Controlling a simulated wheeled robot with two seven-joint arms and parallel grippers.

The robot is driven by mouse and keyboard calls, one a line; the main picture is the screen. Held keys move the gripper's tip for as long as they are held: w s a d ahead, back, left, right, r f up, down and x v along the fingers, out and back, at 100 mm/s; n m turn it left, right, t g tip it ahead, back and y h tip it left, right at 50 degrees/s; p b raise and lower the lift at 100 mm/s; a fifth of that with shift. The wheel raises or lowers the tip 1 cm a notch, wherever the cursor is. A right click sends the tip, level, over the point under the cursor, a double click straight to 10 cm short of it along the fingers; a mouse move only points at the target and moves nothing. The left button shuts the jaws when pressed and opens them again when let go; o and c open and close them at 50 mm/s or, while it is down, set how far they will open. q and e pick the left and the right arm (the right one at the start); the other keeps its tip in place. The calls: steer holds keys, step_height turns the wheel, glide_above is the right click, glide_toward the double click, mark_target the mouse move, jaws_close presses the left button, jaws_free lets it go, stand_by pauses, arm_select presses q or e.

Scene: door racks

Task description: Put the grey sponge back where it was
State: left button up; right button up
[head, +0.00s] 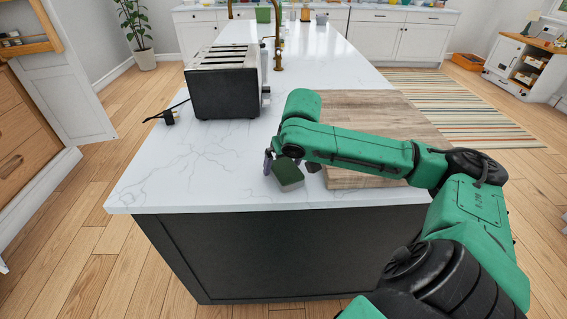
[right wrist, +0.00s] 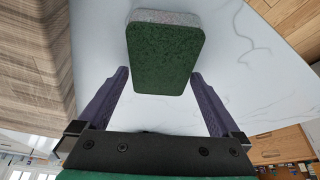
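The sponge (head: 287,174) has a dark green face and a grey layer along its side. It is at the front edge of the white island, left of a wooden board. In the right wrist view the sponge (right wrist: 166,58) shows its green face to the camera, with the grey side at the top. My right gripper (head: 291,166) is over it, with its fingers apart. In the right wrist view the purple fingers (right wrist: 160,75) end near the sponge's two sides. I cannot tell if they touch it. My left gripper is not in view.
The wooden board (head: 375,130) lies on the island (head: 210,165) under my right arm. A black and silver toaster (head: 225,85) stands behind on the left, with its cord beside it. A tap (head: 278,45) is farther back. The counter's front left is clear.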

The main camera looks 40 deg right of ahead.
mark_target(291, 177)
steer(key=shift+r, duration=0.2)
steer(key=v, duration=1.2)
